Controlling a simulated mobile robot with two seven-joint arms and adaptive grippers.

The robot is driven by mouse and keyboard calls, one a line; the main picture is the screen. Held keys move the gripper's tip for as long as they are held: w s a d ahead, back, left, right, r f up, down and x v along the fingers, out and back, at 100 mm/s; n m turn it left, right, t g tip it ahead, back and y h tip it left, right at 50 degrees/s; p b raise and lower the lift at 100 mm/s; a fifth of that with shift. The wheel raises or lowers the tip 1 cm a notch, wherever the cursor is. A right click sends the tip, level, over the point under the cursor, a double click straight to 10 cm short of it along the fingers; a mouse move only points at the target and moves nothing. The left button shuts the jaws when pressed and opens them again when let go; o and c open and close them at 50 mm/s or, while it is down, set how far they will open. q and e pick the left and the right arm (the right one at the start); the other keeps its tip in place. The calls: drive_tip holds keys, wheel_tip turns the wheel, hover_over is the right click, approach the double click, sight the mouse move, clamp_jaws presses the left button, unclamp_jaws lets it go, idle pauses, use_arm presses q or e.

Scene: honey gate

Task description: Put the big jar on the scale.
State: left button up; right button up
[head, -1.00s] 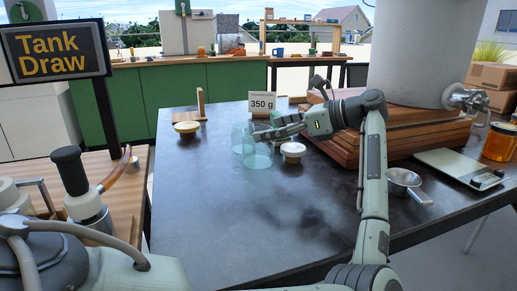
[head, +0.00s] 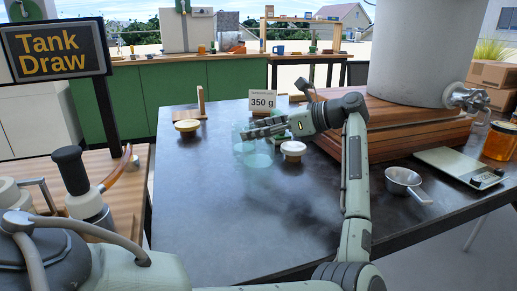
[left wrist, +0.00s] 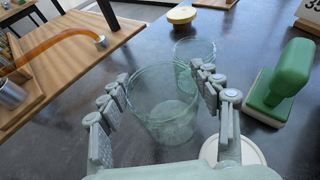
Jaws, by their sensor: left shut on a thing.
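A clear glass jar (left wrist: 160,112), the larger-looking one, stands upright on the dark table between the fingers of my left gripper (left wrist: 163,100). The gripper is shut on it. In the head view, the left gripper (head: 258,130) reaches in over the glass jar (head: 259,158) from the right and hides part of it. A second clear glass jar (left wrist: 195,52) stands just beyond it. The scale (head: 455,163), flat and pale with a dark display, lies at the table's right side with its plate bare. My right gripper is not in view.
A honey-filled jar (head: 499,142) stands beyond the scale, and a metal strainer (head: 404,180) lies in front. A white round-topped piece (head: 293,149) and a green-handled tool (left wrist: 288,80) are close to the gripper. The big tank's wooden base (head: 405,137) stands behind. The table's front middle is clear.

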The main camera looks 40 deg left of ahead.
use_arm(q)
drive_tip(key=shift+f, duration=0.15)
drive_tip(key=c, duration=0.5)
drive_tip(key=shift+c, duration=0.2)
